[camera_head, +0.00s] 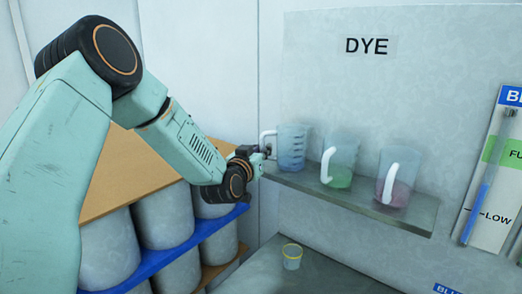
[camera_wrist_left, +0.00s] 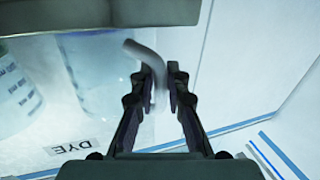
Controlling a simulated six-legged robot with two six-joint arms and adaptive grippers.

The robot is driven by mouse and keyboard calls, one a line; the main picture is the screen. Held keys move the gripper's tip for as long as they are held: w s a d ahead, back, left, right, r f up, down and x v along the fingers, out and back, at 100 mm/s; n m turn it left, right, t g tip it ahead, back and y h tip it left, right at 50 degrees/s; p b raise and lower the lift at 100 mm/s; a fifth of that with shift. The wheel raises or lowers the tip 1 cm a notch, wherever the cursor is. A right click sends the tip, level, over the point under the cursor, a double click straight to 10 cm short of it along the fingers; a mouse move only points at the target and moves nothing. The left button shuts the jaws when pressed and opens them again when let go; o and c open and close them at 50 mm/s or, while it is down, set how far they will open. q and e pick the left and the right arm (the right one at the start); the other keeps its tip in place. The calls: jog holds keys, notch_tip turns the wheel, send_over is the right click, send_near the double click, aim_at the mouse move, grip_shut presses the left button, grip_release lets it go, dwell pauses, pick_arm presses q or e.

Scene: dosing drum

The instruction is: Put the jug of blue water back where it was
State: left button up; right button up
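The jug of blue water (camera_head: 292,148) is upright at the left end of the grey wall shelf (camera_head: 410,217), under the DYE sign (camera_head: 366,46). It looks to be on the shelf. Its white handle points left toward my left gripper (camera_head: 262,150). In the left wrist view the handle (camera_wrist_left: 152,62) lies between the two fingers of my left gripper (camera_wrist_left: 157,78). I cannot tell whether they press on it. The jug's body (camera_wrist_left: 103,70) is beside the fingers there. My right gripper is not in view.
A green jug (camera_head: 340,160) and a pink jug (camera_head: 398,178) stand to the right on the shelf. A small yellow-rimmed cup (camera_head: 292,257) stands on the grey surface below. White drums (camera_head: 165,216) sit on a rack at left. A level gauge (camera_head: 488,180) is at right.

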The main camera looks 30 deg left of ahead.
pick_arm(q)
jog(key=shift+o, duration=1.4)
jog(key=shift+d+r, duration=0.1)
jog(key=shift+d, duration=0.15)
jog(key=shift+o, duration=0.4)
jog(key=shift+s+a, duration=0.25)
jog(key=shift+a, duration=0.2)
jog(key=shift+r, duration=0.15)
jog(key=shift+s+d, duration=0.2)
jog(key=shift+d, duration=0.05)
jog(key=shift+p+v, duration=0.65)
jog(key=shift+v, duration=5.15)
jog(key=s+d+f+m+g+h, duration=0.1)
jog(key=s+d+f+g+h, duration=0.2)
jog(key=f, duration=0.5)
jog(key=s+d+f+m+g, duration=0.1)
jog(key=s+d+f+g, duration=0.3)
jog(key=f, duration=0.4)
jog(key=s+d+f+m+g+h, duration=0.1)
jog(key=s+d+f+g+h, duration=0.15)
jog(key=d+f, duration=0.4)
jog(key=s+d+f+g+y, duration=0.1)
jog(key=s+f+g, duration=0.3)
jog(key=s, duration=0.8)
jog(key=s+d+f+g, duration=0.2)
jog(key=s+f+g, duration=0.2)
jog(key=s+f, duration=0.5)
jog(key=s, duration=0.4)
jog(key=shift+f+y, duration=0.25)
jog(key=shift+y, duration=0.1)
